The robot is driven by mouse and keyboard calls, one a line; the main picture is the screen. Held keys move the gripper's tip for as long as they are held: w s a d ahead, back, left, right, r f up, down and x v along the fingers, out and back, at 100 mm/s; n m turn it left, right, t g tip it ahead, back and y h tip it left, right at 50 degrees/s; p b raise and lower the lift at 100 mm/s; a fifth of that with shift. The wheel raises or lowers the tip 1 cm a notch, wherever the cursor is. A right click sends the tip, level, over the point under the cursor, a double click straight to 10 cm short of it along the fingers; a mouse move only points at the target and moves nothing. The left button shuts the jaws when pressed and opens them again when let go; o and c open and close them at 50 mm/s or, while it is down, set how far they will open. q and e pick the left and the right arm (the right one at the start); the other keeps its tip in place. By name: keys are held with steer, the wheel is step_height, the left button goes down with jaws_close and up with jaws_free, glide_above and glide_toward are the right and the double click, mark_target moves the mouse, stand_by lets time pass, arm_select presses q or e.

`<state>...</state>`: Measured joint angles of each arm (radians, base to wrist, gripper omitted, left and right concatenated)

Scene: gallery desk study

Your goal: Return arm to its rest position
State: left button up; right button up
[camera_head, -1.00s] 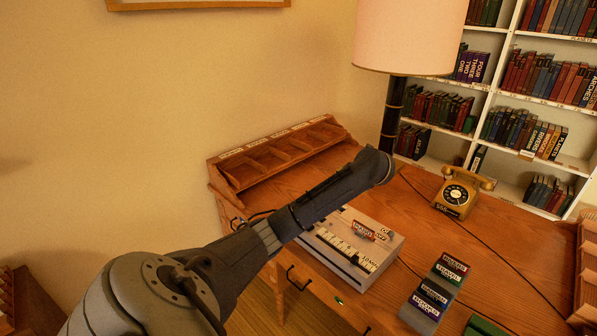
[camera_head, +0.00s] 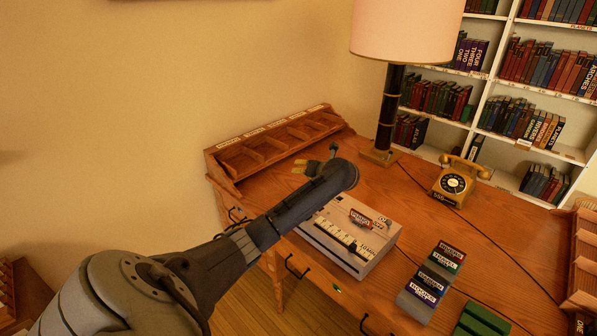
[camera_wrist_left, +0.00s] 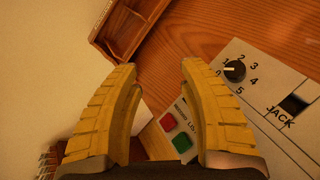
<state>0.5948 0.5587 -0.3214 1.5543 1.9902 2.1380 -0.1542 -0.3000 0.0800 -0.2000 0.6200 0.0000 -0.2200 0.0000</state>
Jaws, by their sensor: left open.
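My left arm comes in from the lower left in the head view, and its gripper (camera_head: 312,167) is over the desk, behind the white machine and in front of the compartment rack. In the left wrist view the two yellow fingers (camera_wrist_left: 161,95) are spread apart with nothing between them. The white machine (camera_wrist_left: 250,75) with its dial, jack and red and green buttons lies below them. In the head view the machine (camera_head: 350,235) is partly covered by my forearm. My right arm is not in view.
A wooden compartment rack (camera_head: 236,160) stands at the desk's back left. A lamp (camera_head: 388,110), a telephone (camera_head: 455,182), a stand of labelled cartridges (camera_head: 418,300) and a green object (camera_head: 482,321) are to the right. Cables cross the bare desk (camera_head: 400,200).

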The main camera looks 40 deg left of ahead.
arm_select(q)
steer(key=shift+s+a+f, duration=0.1)
steer(key=shift+s+a, duration=0.1)
steer(key=shift+a, duration=0.1)
stand_by(0.4)
